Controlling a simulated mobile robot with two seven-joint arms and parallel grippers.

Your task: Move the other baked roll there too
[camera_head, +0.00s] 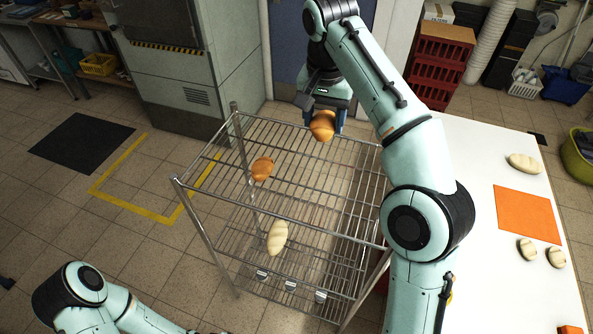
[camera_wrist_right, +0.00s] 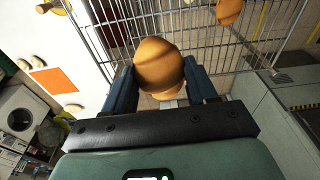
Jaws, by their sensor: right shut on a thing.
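A golden-brown baked roll (camera_head: 322,126) is between the fingers of my right gripper (camera_head: 326,112), which is shut on it above the far side of the wire rack (camera_head: 300,140). In the right wrist view the held roll (camera_wrist_right: 158,64) fills the space between the two blue fingers. A second baked roll (camera_head: 262,168) lies on the rack's top shelf, toward the left; it also shows at the top of the wrist view (camera_wrist_right: 229,11). My left arm enters at the bottom left, with its gripper out of view.
A pale roll (camera_head: 277,236) is lower in the rack. On the right, a white table (camera_head: 480,170) holds an orange mat (camera_head: 527,213) and several pale rolls. Red crates (camera_head: 440,62) and a large grey cabinet (camera_head: 175,80) stand behind. Much of the top shelf is bare.

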